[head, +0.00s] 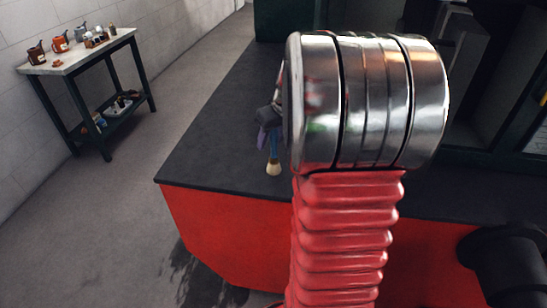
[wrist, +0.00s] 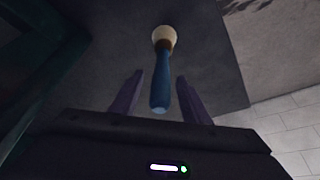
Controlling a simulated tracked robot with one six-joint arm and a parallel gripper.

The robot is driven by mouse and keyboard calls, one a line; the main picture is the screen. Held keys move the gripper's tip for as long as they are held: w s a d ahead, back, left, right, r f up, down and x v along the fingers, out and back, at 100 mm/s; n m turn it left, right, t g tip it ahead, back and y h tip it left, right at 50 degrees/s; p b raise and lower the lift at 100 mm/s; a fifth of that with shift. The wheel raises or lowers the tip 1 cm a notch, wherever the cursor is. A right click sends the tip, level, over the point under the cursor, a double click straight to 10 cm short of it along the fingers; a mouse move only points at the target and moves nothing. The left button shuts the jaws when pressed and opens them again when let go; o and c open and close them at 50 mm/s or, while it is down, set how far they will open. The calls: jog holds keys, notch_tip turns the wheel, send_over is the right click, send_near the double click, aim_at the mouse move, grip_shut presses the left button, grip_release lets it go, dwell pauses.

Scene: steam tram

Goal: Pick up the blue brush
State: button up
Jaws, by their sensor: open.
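The blue brush (head: 274,150) has a blue handle and pale cream bristles. In the head view it is at the dark platform's top, bristles toward the near edge, its upper part partly hidden by my arm. In the wrist view the brush (wrist: 160,92) has its bristles away from me and the handle end toward my gripper (wrist: 161,73). The two purple fingers are apart, one on each side of the handle, with visible gaps. In the head view, part of my gripper (head: 264,134) shows beside the handle; the rest is hidden behind my arm.
The dark platform (head: 215,150) with red sides has free room left of the brush. A dark-legged table (head: 85,52) with jugs and small items on top and more on its lower shelf stands by the white wall. Dark metal structures are at the right.

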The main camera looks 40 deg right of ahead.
jog(key=shift+c, duration=0.3)
grip_shut()
dwell(0.5)
